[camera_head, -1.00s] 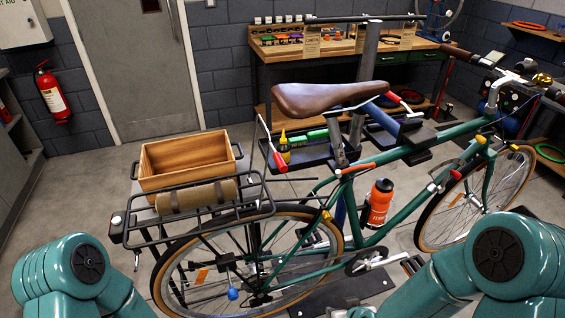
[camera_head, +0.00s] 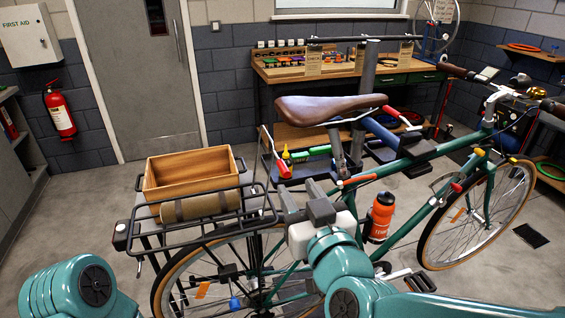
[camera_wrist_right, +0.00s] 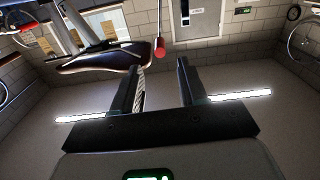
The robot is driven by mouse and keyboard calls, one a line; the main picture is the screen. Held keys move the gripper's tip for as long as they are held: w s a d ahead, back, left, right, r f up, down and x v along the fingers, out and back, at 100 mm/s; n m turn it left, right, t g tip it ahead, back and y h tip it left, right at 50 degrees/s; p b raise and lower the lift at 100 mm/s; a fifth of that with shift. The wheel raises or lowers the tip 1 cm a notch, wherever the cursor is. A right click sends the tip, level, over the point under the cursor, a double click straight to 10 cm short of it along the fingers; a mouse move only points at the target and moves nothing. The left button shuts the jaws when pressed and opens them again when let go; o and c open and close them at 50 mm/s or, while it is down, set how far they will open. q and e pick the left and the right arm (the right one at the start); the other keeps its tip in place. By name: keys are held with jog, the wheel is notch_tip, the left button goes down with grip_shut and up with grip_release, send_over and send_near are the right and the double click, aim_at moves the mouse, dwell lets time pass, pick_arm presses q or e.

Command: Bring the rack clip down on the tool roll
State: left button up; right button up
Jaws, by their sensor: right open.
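The tool roll (camera_head: 200,206), a tan cylinder with darker straps, lies across the black rear rack (camera_head: 205,237) of the green bicycle. A thin rod with a red grip (camera_head: 284,170), apparently the raised rack clip, stands at the rack's right; its hinge is unclear. In the right wrist view the red grip (camera_wrist_right: 160,49) shows beyond the fingers, apart from them. My right gripper (camera_head: 300,196) is open and empty, right of the tool roll and just below the red grip in the head view. My left arm shows at lower left; its gripper is out of view.
An open wooden box (camera_head: 190,178) stands just behind the tool roll. The brown saddle (camera_head: 322,107) and bike frame are up and right of my right gripper. An orange bottle (camera_head: 380,216) sits on the frame. Floor at left is clear.

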aim_at(281, 164)
jog(key=p+x, duration=0.1)
jog(key=x, duration=0.7)
jog(key=shift+f+p, duration=0.1)
jog(key=shift+p, duration=0.25)
jog(key=shift+w+a, duration=0.1)
jog(key=shift+w, duration=0.25)
jog(key=shift+x, duration=0.95)
jog(key=shift+s, duration=0.3)
jog(key=shift+f, duration=0.1)
grip_shut()
